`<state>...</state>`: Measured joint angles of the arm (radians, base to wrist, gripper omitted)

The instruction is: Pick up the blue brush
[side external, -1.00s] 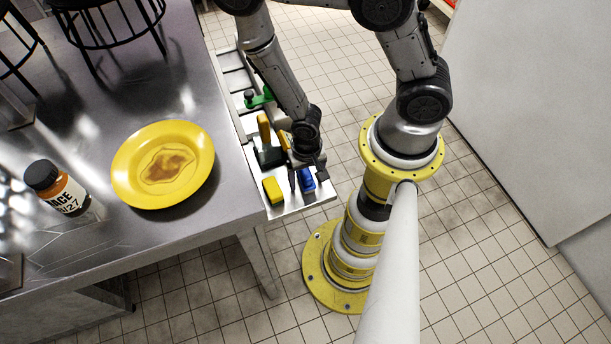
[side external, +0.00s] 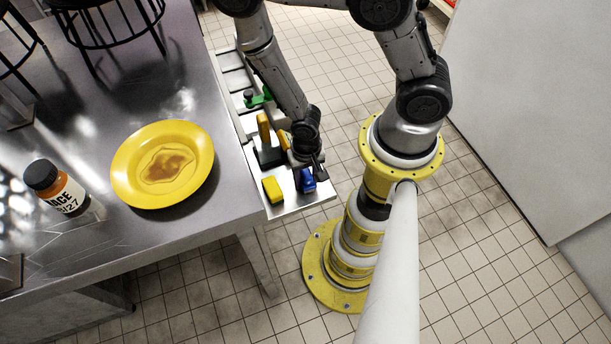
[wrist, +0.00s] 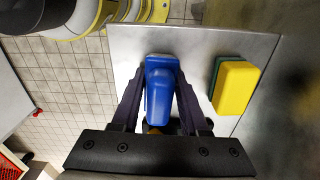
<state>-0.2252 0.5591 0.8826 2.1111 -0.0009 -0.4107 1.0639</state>
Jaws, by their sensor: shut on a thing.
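The blue brush (side external: 308,183) is at the front end of the metal side shelf, right of a yellow sponge. In the wrist view the blue brush (wrist: 160,88) lies between the two dark fingers of my gripper (wrist: 160,100), which touch its sides. My gripper (side external: 308,176) is shut on the brush in the side view, pointing down, and hides part of it. I cannot tell whether the brush is clear of the shelf.
The yellow and green sponge (side external: 273,190) lies beside the brush; it also shows in the wrist view (wrist: 234,88). A yellow-handled tool (side external: 265,135) and a green item (side external: 259,97) stand further back on the shelf. A stained yellow plate (side external: 162,165) and a bottle (side external: 55,188) are on the counter.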

